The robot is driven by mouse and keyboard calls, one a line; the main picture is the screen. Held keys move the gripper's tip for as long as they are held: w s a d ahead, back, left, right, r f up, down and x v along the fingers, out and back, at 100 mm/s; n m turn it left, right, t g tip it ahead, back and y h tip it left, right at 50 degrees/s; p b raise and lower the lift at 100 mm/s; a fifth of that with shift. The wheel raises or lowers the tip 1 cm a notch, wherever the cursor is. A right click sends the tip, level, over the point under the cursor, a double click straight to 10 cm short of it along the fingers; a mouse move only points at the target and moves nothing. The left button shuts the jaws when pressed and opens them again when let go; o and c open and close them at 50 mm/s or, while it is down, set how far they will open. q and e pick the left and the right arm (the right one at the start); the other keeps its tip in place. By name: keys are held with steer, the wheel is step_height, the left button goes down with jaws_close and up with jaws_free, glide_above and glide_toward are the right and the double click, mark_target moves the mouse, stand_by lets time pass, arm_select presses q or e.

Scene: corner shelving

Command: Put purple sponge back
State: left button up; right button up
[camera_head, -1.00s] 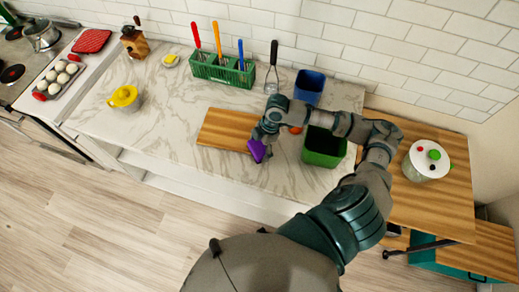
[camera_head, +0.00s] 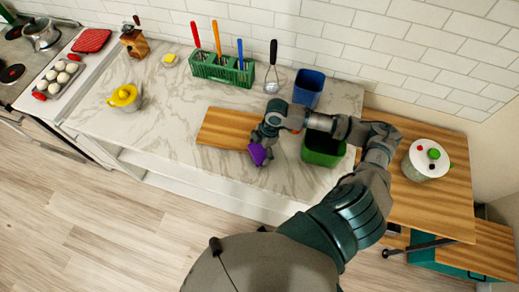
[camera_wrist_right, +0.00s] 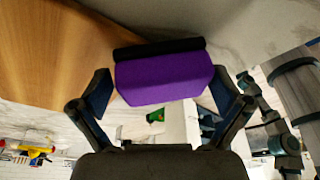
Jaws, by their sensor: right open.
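The purple sponge (camera_head: 258,154) has a dark layer along one side. It is at the front of the marble counter, by the right end of the wooden board (camera_head: 222,130). My right gripper (camera_head: 264,150) is over it, fingers open. In the right wrist view the sponge (camera_wrist_right: 165,80) lies between the two spread fingers, with narrow gaps at its sides. I cannot tell whether it rests on the counter. My left gripper is not in view.
A green bin (camera_head: 322,148) stands just right of the gripper, with a blue bin (camera_head: 309,88) behind it. A green utensil holder (camera_head: 222,70) is at the back. A yellow-topped juicer (camera_head: 124,97) sits left. The counter between juicer and board is clear.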

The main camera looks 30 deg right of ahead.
steer(key=shift+r, duration=0.3)
steer(key=v, duration=1.2)
